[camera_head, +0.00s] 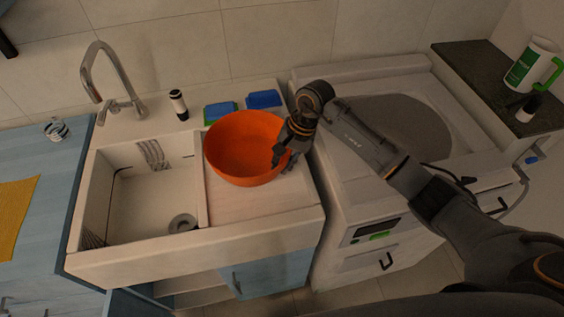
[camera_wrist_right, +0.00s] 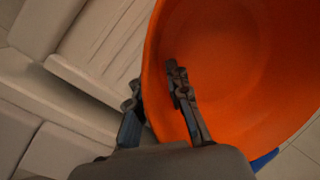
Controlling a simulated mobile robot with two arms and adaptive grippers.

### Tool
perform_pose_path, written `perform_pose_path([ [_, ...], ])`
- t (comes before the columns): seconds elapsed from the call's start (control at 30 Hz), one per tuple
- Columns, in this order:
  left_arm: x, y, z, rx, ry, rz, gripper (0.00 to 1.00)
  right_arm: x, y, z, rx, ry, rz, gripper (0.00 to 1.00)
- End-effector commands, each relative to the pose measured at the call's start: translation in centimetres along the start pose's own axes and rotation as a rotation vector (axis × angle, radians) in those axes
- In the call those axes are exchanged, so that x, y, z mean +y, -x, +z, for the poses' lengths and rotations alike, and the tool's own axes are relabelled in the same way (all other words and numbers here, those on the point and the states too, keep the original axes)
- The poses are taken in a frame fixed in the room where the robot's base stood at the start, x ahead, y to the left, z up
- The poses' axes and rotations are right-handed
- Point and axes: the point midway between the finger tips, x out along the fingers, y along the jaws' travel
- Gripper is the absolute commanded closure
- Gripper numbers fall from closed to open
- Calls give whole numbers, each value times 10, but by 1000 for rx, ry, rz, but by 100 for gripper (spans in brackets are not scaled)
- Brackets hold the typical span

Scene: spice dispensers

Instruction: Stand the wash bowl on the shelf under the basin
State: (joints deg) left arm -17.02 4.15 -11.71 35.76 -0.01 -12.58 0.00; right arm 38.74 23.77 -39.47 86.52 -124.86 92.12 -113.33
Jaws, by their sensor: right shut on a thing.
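The orange wash bowl (camera_head: 242,150) is at the drainboard (camera_head: 250,203) beside the basin (camera_head: 150,203). I cannot tell whether it rests on the board or is held just above it. My right gripper (camera_head: 284,155) is shut on the bowl's right rim. In the right wrist view one finger of the gripper (camera_wrist_right: 157,98) is inside the bowl (camera_wrist_right: 235,70) and the other is outside. The shelf (camera_head: 190,290) under the basin shows partly through the open cabinet front. My left gripper is not in view.
A faucet (camera_head: 117,85) rises behind the basin. A dark-capped bottle (camera_head: 179,105) and blue-topped sponges (camera_head: 263,99) stand at the back. A washing machine (camera_head: 375,130) is on the right. A blue cabinet door (camera_head: 270,275) is below the drainboard.

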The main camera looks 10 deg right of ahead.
Motion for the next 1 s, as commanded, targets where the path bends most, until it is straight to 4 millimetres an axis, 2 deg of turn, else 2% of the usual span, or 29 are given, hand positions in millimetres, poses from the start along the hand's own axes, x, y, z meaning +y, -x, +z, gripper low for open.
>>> perform_pose_path([
  [0.03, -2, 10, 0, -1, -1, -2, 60, 0, -2, 2, -5, -1, -3, 100],
  [0.1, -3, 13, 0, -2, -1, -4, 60, 2, -9, 0, -3, 0, -4, 100],
  [0.53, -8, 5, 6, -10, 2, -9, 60, 4, -18, -3, 2, 2, -4, 100],
  [0.57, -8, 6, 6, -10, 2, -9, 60, 4, -17, -2, 1, 2, -2, 79],
  [0.67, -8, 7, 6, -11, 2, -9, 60, 4, -17, -2, 1, 1, -2, 60],
  [1.0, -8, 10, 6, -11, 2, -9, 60, 4, -15, -2, 0, 1, -2, 60],
])
